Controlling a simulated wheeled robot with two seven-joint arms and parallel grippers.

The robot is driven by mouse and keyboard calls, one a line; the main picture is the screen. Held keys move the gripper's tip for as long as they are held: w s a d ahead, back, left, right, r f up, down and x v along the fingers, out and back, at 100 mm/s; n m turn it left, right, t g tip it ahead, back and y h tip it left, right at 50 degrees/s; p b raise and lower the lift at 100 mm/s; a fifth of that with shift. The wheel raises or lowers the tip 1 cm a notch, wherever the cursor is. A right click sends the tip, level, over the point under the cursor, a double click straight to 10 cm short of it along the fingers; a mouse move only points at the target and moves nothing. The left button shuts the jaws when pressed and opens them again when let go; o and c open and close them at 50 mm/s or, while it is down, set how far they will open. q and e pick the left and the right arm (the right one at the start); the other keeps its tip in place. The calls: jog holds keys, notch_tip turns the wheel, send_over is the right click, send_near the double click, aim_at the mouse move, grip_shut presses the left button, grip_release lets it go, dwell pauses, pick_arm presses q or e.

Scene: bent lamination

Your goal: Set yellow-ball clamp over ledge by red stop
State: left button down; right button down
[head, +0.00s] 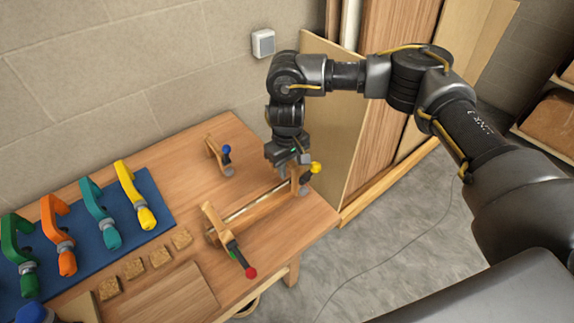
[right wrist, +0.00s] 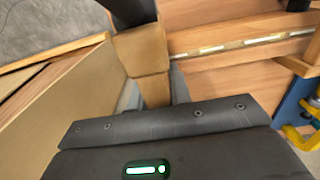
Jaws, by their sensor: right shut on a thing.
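The yellow-ball clamp (head: 316,168) is at the right end of the long wooden ledge (head: 262,204). My right gripper (head: 296,166) comes down from above and is shut on its wooden body. In the right wrist view, the wooden body (right wrist: 142,50) sits between my fingers (right wrist: 154,92), beside the ledge with its pale strip (right wrist: 245,44). I cannot tell whether the clamp touches the ledge. Another wooden clamp with a red ball (head: 250,272) is at the ledge's near left end. I cannot make out a separate red stop. My left gripper is out of view.
A blue-ball clamp (head: 219,158) stands behind the ledge. A blue mat (head: 157,203) at left holds green, orange, teal and yellow clamps. Several small wood blocks (head: 160,256) lie in front of it. Tall boards (head: 345,130) lean at the wall, close beside my right gripper.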

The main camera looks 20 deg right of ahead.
jog(key=shift+f+b, duration=0.55)
jog(key=shift+f, duration=0.95)
jog(key=shift+f, duration=0.25)
